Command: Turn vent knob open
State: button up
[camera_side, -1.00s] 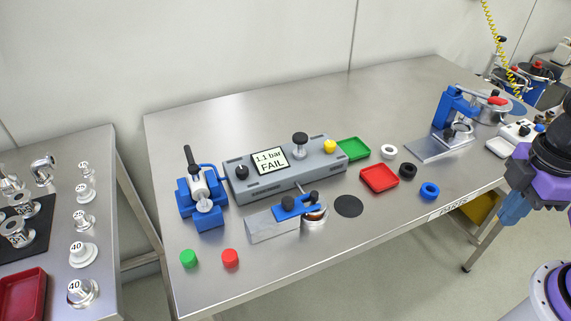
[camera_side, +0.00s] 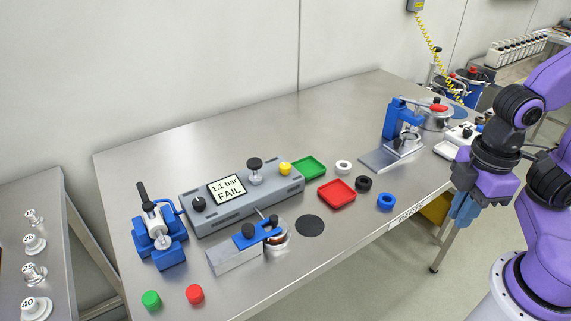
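The grey test box (camera_side: 230,214) stands on the steel table, with a screen (camera_side: 227,188) reading "1.1 bar FAIL". On its top are a small black knob (camera_side: 198,203) at the left, a larger black knob on a metal stem (camera_side: 255,164) right of the screen, and a yellow knob (camera_side: 285,168) near the right end. No label shows which one is the vent knob. My gripper (camera_side: 462,212) points down beyond the table's right front edge, far from the box and touching nothing visible. Its blue fingers appear close together; their gap cannot be made out.
In front of the box is a blue-handled clamp (camera_side: 258,233); a blue pump (camera_side: 158,240) stands left. Green (camera_side: 309,167) and red trays (camera_side: 337,191), rings and a blue press (camera_side: 396,125) lie between my gripper and the box. Red (camera_side: 194,294) and green caps (camera_side: 151,300) sit front left.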

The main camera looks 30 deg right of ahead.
jog(key=o, duration=0.5)
jog(key=shift+w+a+r, duration=0.1)
jog(key=shift+w+a, duration=0.1)
jog(key=shift+w, duration=0.05)
jog(key=shift+o, duration=0.9)
jog(key=w+a+r, duration=0.3)
jog(key=w+a, duration=0.3)
jog(key=w, duration=0.2)
jog(key=shift+w+r, duration=0.15)
jog(key=shift+r, duration=0.05)
notch_tip(320, 180, up, 5)
jog(key=n, duration=0.2)
send_over(285, 165)
notch_tip(285, 165, down, 17)
jog(key=shift+f, duration=0.1)
grip_shut()
